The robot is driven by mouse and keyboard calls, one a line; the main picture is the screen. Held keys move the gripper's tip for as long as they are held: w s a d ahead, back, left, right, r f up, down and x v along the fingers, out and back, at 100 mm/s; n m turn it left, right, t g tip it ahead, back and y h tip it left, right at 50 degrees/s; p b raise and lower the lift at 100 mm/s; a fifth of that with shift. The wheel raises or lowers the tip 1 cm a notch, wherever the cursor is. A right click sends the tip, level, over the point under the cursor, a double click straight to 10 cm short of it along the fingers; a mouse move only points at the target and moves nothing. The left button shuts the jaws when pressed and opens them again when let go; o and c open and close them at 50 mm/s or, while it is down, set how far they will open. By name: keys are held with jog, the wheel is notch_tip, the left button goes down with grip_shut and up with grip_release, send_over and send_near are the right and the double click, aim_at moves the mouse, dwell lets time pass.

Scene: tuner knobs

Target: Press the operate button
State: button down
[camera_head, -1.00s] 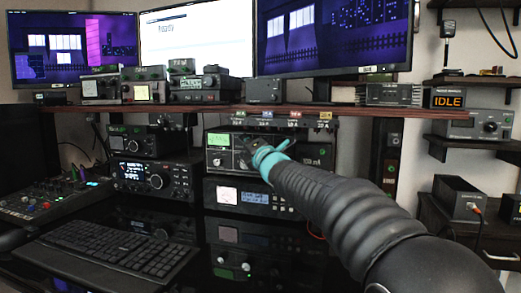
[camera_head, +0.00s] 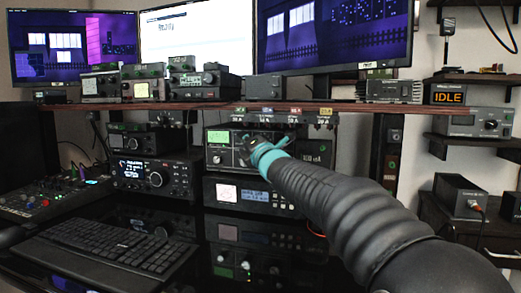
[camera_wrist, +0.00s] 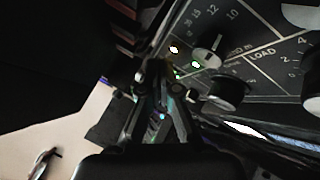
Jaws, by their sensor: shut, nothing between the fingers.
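The tuner (camera_head: 217,160) is a dark box with a green-lit display under the wooden shelf, behind my gripper. My gripper (camera_head: 247,145), a dark end with a teal band behind it, is in front of the right part of the tuner's face. In the wrist view my gripper (camera_wrist: 158,72) is shut and empty, its tips beside small lit spots on the panel (camera_wrist: 270,85). A round knob (camera_wrist: 225,92) is just right of the tips, near the word LOAD. I cannot make out the operate button's label, and cannot tell whether the tips touch the panel.
Another radio unit (camera_head: 255,195) sits below the tuner. A radio (camera_head: 157,175), a keyboard (camera_head: 105,250) and a mixer (camera_head: 45,197) are to the left. The shelf edge (camera_head: 190,106) runs close above my gripper. An orange IDLE sign (camera_head: 447,98) is lit at right.

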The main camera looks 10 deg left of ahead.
jog(key=s+b, duration=0.1)
jog(key=s, duration=0.1)
jog(key=s+b, duration=0.4)
jog(key=shift+a, duration=0.4)
dwell(0.3)
